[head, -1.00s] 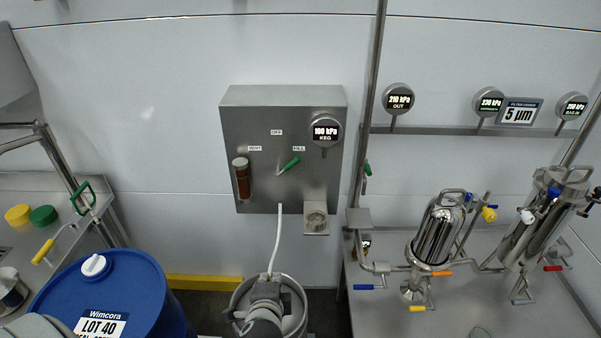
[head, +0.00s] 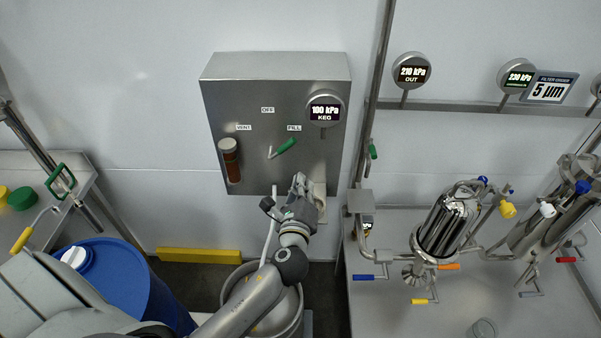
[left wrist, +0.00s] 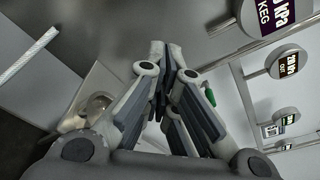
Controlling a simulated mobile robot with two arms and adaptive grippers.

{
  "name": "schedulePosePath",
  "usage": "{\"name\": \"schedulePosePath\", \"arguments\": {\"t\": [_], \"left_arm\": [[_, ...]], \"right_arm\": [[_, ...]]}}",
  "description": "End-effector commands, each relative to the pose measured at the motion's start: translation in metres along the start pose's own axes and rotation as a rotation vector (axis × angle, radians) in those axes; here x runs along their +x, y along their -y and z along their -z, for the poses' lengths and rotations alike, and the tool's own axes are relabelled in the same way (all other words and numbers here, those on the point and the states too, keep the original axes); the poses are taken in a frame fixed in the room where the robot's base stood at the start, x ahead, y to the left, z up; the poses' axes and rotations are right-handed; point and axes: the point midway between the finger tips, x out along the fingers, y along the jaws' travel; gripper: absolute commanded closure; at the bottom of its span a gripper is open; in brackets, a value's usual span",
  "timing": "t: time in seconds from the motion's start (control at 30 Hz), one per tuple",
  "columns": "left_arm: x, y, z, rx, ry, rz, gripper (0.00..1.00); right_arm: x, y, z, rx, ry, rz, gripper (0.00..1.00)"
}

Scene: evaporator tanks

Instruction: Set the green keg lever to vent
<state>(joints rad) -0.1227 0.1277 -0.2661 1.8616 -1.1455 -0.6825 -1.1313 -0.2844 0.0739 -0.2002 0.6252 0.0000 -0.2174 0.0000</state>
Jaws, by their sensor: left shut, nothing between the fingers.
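The green keg lever (head: 286,146) is on the front of the steel panel box (head: 220,110). Its green handle slopes up to the right, towards the FILL label (head: 294,128). The VENT label (head: 244,127) is left of it and the OFF label (head: 267,110) is above. My left gripper (head: 299,181) is shut and empty, just below the lever in the head view and apart from it in the picture. In the left wrist view its fingers (left wrist: 160,48) come together at the tips; I cannot make out the keg lever there. My right gripper is not in view.
The KEG gauge (head: 325,109) reads 100 kPa at the panel's right. A sight tube (head: 230,162) is at its left. Another green-handled valve (head: 373,151) is on the pipe to the right. A keg (head: 236,284) and a blue drum (head: 118,276) stand below.

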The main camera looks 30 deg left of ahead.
Motion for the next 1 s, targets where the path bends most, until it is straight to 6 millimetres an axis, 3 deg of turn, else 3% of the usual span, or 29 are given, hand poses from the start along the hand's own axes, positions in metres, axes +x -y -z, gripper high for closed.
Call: {"name": "schedulePosePath", "arguments": {"t": [0.1, 0.23, 0.37, 0.5, 0.73, 1.0], "left_arm": [[0.021, 0.002, -0.003, 0.000, 0.004, 0.000, 1.00], [0.043, 0.002, -0.002, -0.001, 0.003, 0.000, 1.00], [0.065, 0.001, -0.003, -0.001, 0.003, -0.001, 1.00], [0.087, 0.001, -0.002, -0.002, 0.002, -0.002, 1.00], [0.074, 0.001, -0.030, -0.003, 0.000, -0.002, 1.00], [0.071, 0.000, -0.039, -0.002, 0.001, -0.002, 1.00]], "right_arm": [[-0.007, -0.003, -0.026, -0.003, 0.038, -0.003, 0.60], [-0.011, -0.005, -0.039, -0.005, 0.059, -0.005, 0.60], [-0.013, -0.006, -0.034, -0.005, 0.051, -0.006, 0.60], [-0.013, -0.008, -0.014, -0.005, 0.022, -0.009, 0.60], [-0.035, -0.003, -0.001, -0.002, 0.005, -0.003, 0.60], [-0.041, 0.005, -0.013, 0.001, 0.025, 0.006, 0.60]]}}
